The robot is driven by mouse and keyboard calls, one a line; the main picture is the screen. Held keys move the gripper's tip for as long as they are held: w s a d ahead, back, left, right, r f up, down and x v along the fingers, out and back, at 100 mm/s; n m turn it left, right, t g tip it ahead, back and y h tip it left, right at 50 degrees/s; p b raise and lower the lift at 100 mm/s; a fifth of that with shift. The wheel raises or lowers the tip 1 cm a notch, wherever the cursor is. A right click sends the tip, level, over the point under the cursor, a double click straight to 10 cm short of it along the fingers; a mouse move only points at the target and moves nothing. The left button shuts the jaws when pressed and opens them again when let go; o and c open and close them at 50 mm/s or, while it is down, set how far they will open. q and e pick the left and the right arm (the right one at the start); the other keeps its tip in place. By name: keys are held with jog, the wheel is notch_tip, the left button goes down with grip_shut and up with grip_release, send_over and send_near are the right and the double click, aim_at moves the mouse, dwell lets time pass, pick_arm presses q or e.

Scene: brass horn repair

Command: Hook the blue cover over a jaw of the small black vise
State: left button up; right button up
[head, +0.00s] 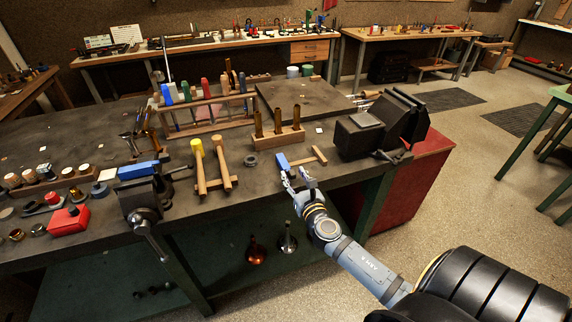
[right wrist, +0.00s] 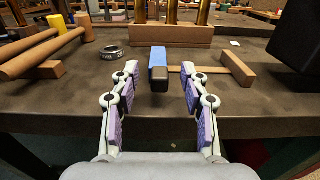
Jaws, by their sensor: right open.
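A blue cover (head: 283,162) lies near the front edge of the bench; in the right wrist view it (right wrist: 158,57) has a blue top and a dark near end. My right gripper (head: 295,178) is open at the bench edge, pointing at this cover. In the right wrist view the cover shows between the two open fingertips (right wrist: 160,74), with a gap on each side. The small black vise (head: 142,198) is at the left on the front edge, its handle hanging down. Another blue cover (head: 138,170) sits on top of its jaws. My left gripper is not in view.
A wooden T-shaped piece (right wrist: 236,68) lies right of the near cover. Behind stands a wooden block with brass tubes (head: 278,135). A dark ring (head: 251,160) and wooden rack (head: 212,170) lie left. A large black vise (head: 375,130) stands right.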

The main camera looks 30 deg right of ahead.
jog(key=shift+x, duration=1.05)
jog(key=shift+f, duration=0.1)
jog(key=shift+c, duration=0.8)
grip_shut()
